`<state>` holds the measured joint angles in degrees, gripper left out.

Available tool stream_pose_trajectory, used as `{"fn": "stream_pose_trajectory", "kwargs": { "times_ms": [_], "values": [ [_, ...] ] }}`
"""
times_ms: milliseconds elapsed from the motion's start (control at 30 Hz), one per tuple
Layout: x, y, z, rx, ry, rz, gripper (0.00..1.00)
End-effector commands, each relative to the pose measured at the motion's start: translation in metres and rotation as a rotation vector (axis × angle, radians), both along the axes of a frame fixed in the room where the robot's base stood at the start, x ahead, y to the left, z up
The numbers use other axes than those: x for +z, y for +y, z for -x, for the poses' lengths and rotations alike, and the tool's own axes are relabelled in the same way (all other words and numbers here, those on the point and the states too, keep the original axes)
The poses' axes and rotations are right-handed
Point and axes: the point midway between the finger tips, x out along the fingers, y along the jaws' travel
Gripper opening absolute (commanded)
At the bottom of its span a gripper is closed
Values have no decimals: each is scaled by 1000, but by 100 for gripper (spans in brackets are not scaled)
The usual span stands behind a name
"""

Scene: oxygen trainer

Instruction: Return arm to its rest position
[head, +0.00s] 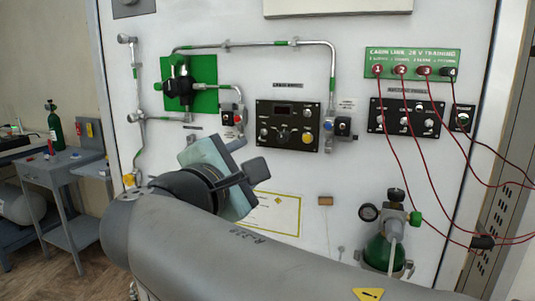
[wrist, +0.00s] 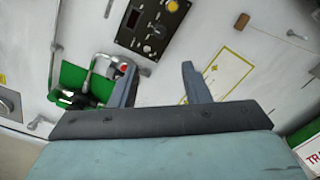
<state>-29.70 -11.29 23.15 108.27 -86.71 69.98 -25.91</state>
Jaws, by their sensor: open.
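My gripper (head: 256,170) is in front of the white panel wall in the head view, at the end of my grey arm that crosses the lower middle. In the wrist view my gripper (wrist: 158,82) shows two grey fingers spread apart with nothing between them. The fingers point toward the panel, near a black control panel (wrist: 152,25) and a yellow-bordered sheet (wrist: 232,70). The gripper appears clear of the wall, but the exact gap is hard to tell.
A black control panel (head: 288,125), a green valve plate (head: 203,72) and metal pipes are on the wall. Red cables hang from a green connector board (head: 412,63). A green cylinder (head: 385,250) with a gauge stands at lower right. A grey cart (head: 62,165) is at left.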

Motion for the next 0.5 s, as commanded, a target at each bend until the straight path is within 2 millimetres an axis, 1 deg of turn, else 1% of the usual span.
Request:
{"fn": "stream_pose_trajectory", "kwargs": {
  "times_ms": [33, 167, 500],
  "values": [
    [1, 2, 6, 1, -1, 0, 43],
    [0, 4, 13, 0, 0, 0, 43],
    [0, 4, 15, -2, 2, -1, 43]
  ]
}}
